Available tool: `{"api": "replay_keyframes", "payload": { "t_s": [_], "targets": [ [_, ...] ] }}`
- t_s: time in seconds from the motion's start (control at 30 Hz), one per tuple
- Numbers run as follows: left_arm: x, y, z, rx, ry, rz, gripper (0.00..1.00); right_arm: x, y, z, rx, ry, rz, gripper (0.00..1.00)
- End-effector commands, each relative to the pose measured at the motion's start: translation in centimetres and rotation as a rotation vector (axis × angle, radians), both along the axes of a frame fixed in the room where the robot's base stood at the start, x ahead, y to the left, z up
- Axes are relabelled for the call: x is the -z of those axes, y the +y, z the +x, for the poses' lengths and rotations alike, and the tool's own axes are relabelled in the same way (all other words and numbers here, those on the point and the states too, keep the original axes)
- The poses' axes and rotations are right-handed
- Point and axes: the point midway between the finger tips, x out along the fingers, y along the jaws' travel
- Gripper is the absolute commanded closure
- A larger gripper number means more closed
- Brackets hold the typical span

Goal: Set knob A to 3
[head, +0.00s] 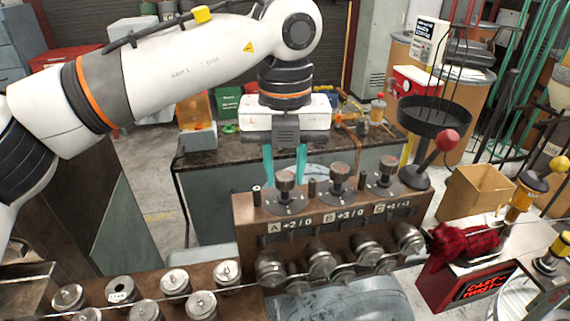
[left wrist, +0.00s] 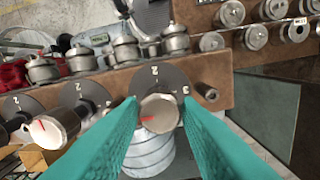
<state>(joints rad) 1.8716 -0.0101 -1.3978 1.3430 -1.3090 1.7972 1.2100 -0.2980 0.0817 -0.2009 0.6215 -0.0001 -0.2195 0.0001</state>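Knob A (head: 285,180) is a dark grey knob on a round dial, the leftmost of three on the brown panel; the label (head: 290,223) below reads "A +2/0". My left gripper (head: 285,178) comes down over it with teal fingers apart. In the left wrist view, knob A (left wrist: 159,112) sits between the open fingers (left wrist: 160,102), with narrow gaps; contact is unclear. Its red mark points left in that view. My right gripper is not in view.
Knob B (head: 340,175) and knob C (head: 386,170) stand to the right, labelled "+3/0" and "+1/+1". A short dark post (head: 257,196) stands left of knob A. A red-ball lever (head: 447,141) is farther right.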

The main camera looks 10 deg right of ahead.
Motion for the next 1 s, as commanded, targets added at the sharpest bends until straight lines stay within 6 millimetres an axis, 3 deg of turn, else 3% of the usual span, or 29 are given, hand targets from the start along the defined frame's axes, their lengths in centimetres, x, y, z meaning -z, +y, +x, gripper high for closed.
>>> {"api": "replay_keyframes", "payload": {
  "t_s": [0.03, 0.17, 0.57, 1.0],
  "targets": [
    [-0.03, 0.0, 0.0, 0.0, 0.0, 0.0, 0.78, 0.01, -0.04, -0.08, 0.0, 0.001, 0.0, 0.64],
    [-0.04, 0.0, 0.0, 0.0, 0.0, 0.0, 0.96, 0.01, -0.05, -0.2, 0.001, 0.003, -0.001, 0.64],
    [-0.04, -0.02, -0.01, 0.089, 0.0, 0.0, 0.96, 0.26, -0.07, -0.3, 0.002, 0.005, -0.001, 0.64],
    [-0.11, -0.07, -0.01, 0.459, 0.0, -0.002, 0.96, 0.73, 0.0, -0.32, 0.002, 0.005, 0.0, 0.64]
  ]
}}
